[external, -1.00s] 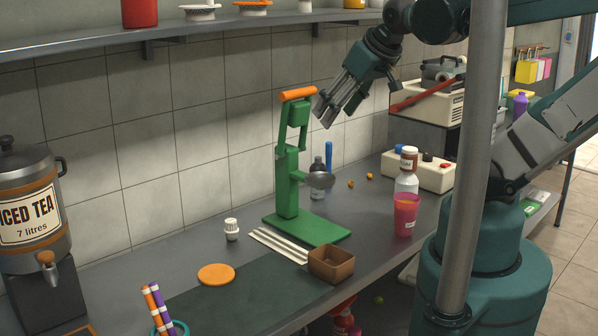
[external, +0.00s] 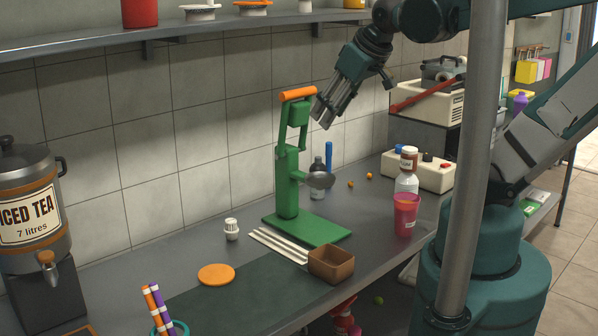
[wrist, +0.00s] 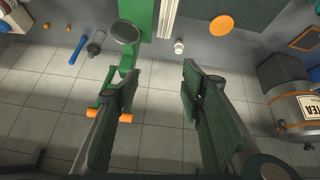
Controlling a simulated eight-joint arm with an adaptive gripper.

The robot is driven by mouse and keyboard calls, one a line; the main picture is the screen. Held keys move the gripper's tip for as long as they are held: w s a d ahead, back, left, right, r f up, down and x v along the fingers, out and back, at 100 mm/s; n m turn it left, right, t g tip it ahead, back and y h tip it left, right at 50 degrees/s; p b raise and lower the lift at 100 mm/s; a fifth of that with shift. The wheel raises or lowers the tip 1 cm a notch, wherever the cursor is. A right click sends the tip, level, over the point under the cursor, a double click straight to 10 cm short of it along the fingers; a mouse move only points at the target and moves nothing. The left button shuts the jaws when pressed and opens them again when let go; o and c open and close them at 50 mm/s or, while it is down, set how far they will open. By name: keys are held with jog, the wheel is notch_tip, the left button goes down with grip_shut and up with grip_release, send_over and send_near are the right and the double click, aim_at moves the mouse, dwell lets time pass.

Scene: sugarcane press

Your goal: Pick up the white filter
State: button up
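A small white piece with a ribbed top (external: 231,229), which I take for the white filter, stands upright on the counter left of the green press. It also shows in the wrist view (wrist: 179,46), near the top and just right of the middle. My gripper (external: 322,119) is in the air beside the press's orange handle, well above and to the right of the white piece. In the wrist view my gripper (wrist: 160,78) has its two fingers wide apart with nothing between them.
The green press (external: 289,180) stands between my gripper and the white piece. Pale strips (external: 278,245), a brown box (external: 331,264) and an orange disc (external: 216,274) lie nearby. A shelf (external: 180,28) runs above. A pink cup (external: 406,214) stands at right.

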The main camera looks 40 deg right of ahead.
jog(key=w+a+f+n+g+b, duration=0.1)
jog(key=w+a+f+n+b, duration=0.2)
jog(key=w+n, duration=0.4)
jog(key=n+g+h+b, duration=0.3)
jog(key=n+b, duration=0.5)
jog(key=n, duration=0.8)
send_over(231, 221)
jog(key=s+a, duration=0.2)
notch_tip(231, 221, down, 28)
jog(key=shift+w+f, duration=0.5)
jog(key=shift+f, duration=0.35)
jog(key=shift+w+d+f+h, duration=0.15)
jog(key=shift+d+f, duration=0.05)
jog(key=shift+f, duration=0.4)
jog(key=shift+w+d+f+h, duration=0.1)
jog(key=shift+d+f+h, duration=0.05)
jog(key=shift+f, duration=0.45)
jog(key=shift+s+b+x, duration=0.2)
jog(key=shift+b+x, duration=0.25)
jog(key=shift+x, duration=2.15)
